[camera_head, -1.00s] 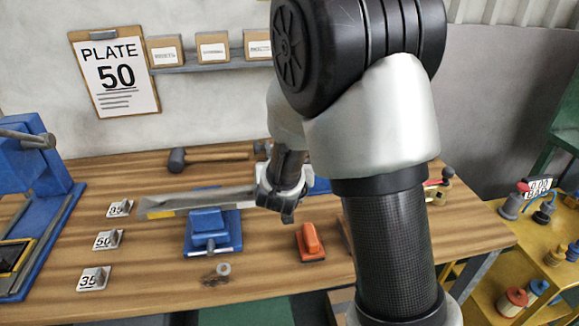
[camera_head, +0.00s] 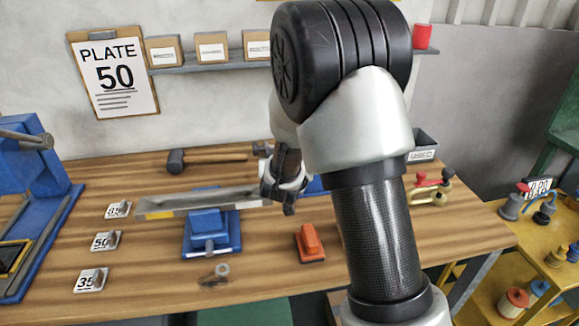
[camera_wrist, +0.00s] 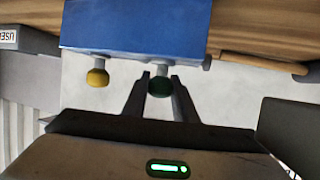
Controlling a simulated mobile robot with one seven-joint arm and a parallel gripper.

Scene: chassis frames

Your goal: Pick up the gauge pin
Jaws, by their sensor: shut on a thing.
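In the wrist view a blue block (camera_wrist: 135,28) carries two knobbed pins. One is the yellow-knobbed pin (camera_wrist: 97,77); the other is the green-knobbed pin (camera_wrist: 159,86), taken here as the gauge pin. My gripper (camera_wrist: 160,77) has a finger on each side of the green knob and is shut on it. The pin's pale stem still meets the block's edge. In the head view my gripper (camera_head: 289,209) is over the bench, at the right end of a long grey bar (camera_head: 200,203). The blue block (camera_head: 316,186) is mostly hidden behind my arm there, and the pins cannot be made out.
A blue vise (camera_head: 209,232) and an orange block (camera_head: 310,243) stand close by on the bench. A mallet (camera_head: 205,157) lies behind. Number tags 50 (camera_head: 105,241) and 35 (camera_head: 92,280) are at left. A used bin (camera_head: 423,148) is at back right.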

